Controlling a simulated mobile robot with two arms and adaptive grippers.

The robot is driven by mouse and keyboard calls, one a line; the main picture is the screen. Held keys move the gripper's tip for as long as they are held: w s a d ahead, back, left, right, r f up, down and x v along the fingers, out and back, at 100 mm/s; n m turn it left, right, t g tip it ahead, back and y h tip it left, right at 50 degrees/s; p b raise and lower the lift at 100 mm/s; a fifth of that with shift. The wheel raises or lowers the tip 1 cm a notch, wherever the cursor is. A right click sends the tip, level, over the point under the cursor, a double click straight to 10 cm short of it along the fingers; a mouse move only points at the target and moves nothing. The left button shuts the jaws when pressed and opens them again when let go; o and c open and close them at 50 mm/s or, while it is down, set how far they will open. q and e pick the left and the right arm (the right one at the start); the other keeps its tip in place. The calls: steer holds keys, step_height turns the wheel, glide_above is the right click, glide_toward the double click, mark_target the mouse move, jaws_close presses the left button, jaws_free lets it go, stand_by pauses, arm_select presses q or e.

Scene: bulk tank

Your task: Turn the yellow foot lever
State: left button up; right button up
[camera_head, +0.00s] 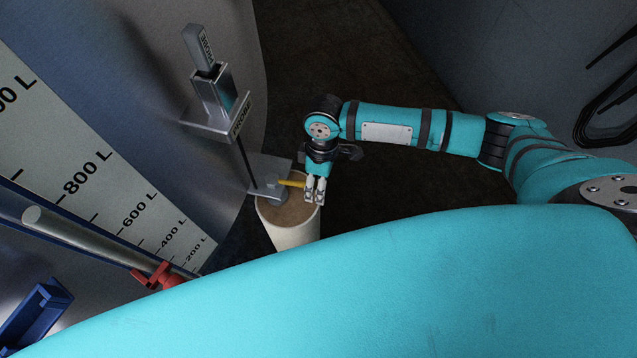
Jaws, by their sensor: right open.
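The yellow foot lever (290,183) is a short yellow bar low beside the tank. It sticks out to the right from a grey metal fitting (267,178), above a cream cylindrical drum (293,234). My right gripper (314,199) points down at the lever's right end. Its fingers are open, and they hide the lever's tip. I cannot tell whether they touch the lever. My left gripper is not in view.
The metal tank (205,160) with a litre scale (90,180) fills the left. A probe (203,48) stands in a bracket above the lever. A red clamp (158,276) and blue holder (36,316) are at lower left. Dark floor (330,50) lies open behind my right arm.

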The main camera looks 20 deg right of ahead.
jaws_close()
stand_by(0.3)
